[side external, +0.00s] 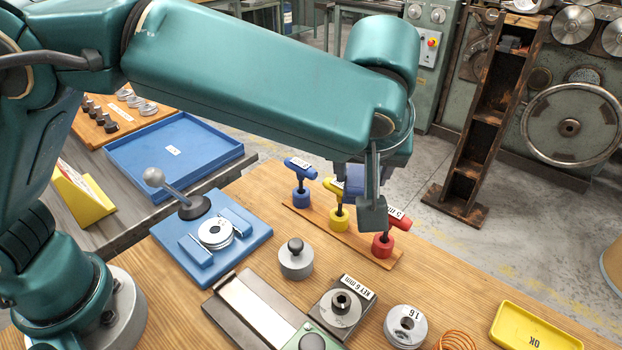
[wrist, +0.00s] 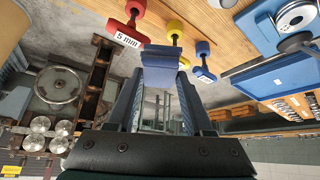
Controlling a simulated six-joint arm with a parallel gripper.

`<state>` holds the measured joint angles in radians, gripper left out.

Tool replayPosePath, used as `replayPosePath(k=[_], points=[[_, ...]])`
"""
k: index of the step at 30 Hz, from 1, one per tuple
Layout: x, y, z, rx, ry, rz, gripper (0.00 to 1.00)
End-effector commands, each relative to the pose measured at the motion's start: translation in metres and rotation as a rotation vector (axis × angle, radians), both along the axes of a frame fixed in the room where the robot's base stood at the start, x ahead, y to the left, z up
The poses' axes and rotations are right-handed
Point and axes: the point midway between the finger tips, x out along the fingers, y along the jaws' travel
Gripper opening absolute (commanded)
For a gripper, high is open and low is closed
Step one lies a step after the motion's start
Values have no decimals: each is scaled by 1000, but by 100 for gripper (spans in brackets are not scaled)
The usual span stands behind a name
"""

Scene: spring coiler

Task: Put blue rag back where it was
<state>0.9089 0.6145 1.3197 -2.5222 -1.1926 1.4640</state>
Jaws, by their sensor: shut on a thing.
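The blue rag (wrist: 160,58) is a small folded piece of blue cloth at the fingertips in the wrist view. My gripper (wrist: 160,80) is shut on it. In the side view my gripper (side external: 372,212) is in the air over the far edge of the wooden bench (side external: 260,205), by the row of T-handled keys. Only a bit of blue (side external: 353,182) shows beside the finger there, and most of the rag is hidden. I cannot tell how far it is from the keys.
Blue (side external: 301,180), yellow (side external: 339,212) and red (side external: 383,240) T-handled keys stand on a wooden strip. A blue fixture (side external: 190,265), a knobbed grey weight (side external: 295,258), a key block (side external: 342,305) and a yellow tray (side external: 530,330) occupy the bench. A blue tray (side external: 170,155) lies behind.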

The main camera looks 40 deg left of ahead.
Motion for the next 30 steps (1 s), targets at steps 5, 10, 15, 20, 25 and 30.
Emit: replayPosePath(k=[5,10,15,20,25,30], points=[[26,-56,-1,-1,-1,-339,0],[33,-90,-4,2,-1,-511,0],[33,-107,-10,4,2,-567,0],[27,-118,-23,7,5,-595,0],[25,-120,-29,7,4,-600,0],[23,-120,-53,9,6,-603,0]])
